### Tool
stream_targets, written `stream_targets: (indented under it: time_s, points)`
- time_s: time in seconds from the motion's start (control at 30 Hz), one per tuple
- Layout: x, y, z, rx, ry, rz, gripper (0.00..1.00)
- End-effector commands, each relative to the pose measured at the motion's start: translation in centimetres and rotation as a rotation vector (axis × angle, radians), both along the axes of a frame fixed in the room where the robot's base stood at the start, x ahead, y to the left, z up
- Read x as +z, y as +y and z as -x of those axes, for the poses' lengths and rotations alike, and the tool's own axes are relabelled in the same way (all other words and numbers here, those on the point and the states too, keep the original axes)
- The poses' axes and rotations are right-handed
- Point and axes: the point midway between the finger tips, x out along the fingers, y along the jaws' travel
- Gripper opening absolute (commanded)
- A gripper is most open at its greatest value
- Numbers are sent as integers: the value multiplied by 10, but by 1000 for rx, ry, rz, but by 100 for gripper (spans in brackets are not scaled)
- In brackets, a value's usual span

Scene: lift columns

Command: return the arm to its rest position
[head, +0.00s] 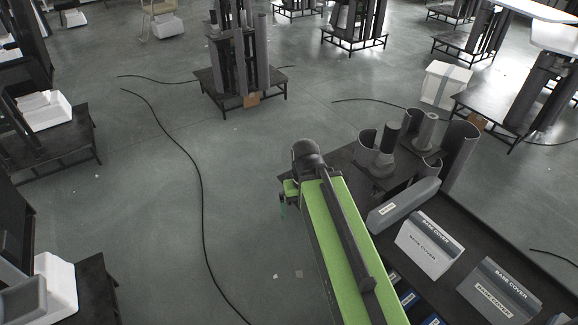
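My green arm reaches from the bottom of the head view up to a dark rounded joint near the middle. A small green part and a thin teal piece show just left of that joint, above the floor. The rest of the arm beyond the joint is hidden behind my own upper link. I cannot make out my gripper's fingers, and I see nothing held.
Right of my arm, a dark bench (465,220) carries grey cylinders (377,160), a grey box (404,205) and cartons marked BASE COVER (429,245). Black cables (199,185) cross the floor. A lift column stand (240,85) stands farther back. The floor left of my arm is mostly clear.

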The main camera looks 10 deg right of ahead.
Motion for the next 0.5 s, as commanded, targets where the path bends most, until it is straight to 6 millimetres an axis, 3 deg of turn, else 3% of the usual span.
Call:
stream_targets:
  time_s: [0.03, 0.23, 0.3, 0.5]
  points:
    - [-22, 0, 0, 0, 0, 0, 100]
    - [-86, -1, 0, 0, 0, 0, 100]
    - [-92, -1, 0, 0, 0, 0, 100]
    - [-84, -1, 0, 0, 0, 0, 100]
